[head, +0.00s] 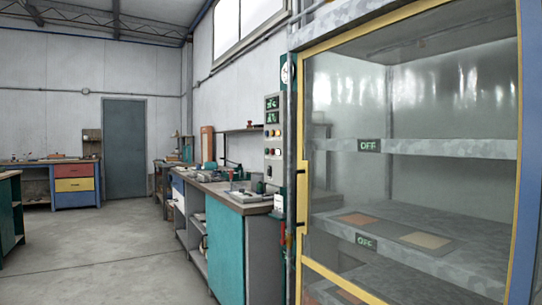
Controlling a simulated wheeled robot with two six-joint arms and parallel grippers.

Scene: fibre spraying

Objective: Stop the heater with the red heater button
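A narrow grey control panel (272,140) stands upright just left of the glazed cabinet. It has two small green displays at its top and several small round buttons below them. Some buttons look red or orange, but they are too small to tell which is the red heater button. Green OFF signs show on the cabinet's upper shelf edge (369,146) and lower shelf edge (366,242). Neither of my grippers is in view.
The yellow-framed cabinet door (304,130) appears closed. A workbench with a teal side (224,250) runs along the wall below and left of the panel. The concrete floor (110,250) at the left is clear. A grey door (124,148) is at the back.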

